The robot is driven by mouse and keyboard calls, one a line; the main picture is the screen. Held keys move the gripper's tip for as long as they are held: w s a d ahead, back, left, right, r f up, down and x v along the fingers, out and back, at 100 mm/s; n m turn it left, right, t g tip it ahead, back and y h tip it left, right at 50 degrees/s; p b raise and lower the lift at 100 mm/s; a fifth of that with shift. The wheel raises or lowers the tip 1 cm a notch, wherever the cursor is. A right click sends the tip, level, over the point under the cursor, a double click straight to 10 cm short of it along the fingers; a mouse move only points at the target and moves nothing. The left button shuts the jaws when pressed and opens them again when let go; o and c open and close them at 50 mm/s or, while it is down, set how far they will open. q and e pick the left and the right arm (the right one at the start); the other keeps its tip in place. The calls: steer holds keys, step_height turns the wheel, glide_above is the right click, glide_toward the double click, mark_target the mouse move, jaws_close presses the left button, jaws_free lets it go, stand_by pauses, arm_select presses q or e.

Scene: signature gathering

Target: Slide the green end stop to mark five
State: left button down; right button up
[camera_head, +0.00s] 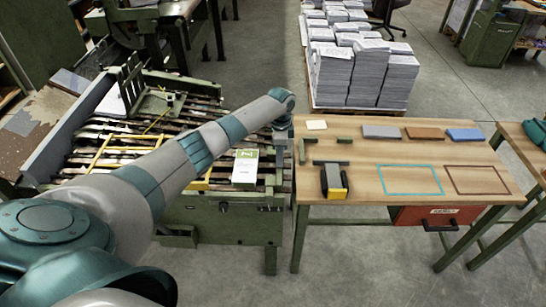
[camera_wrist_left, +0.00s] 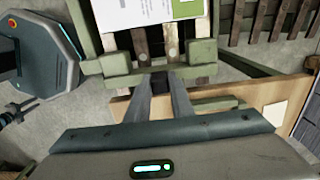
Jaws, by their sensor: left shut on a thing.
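My left gripper (camera_head: 281,150) is at the right end of the slatted machine (camera_head: 232,190), just left of the wooden table. In the left wrist view its two grey fingers (camera_wrist_left: 163,88) are shut on a green piece (camera_wrist_left: 140,80), which looks like the green end stop. This piece is a bar with blocks at both sides, below a white sheet with green print (camera_wrist_left: 150,12). In the head view the held part is too small to make out clearly. I cannot read any mark numbers. My right gripper is not in view.
The wooden table (camera_head: 375,180) holds green brackets (camera_head: 302,150), a black and yellow tool (camera_head: 334,182), several flat blocks and two painted outlines. A labelled sheet (camera_head: 245,168) lies on the machine. Paper stacks (camera_head: 350,75) stand behind on a pallet.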

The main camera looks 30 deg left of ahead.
arm_select(q)
steer(key=shift+w+d, duration=0.15)
steer(key=shift+d, duration=0.1)
steer(key=c, duration=1.6)
jaws_free()
steer(key=shift+o, duration=0.2)
steer(key=shift+a+r, duration=0.1)
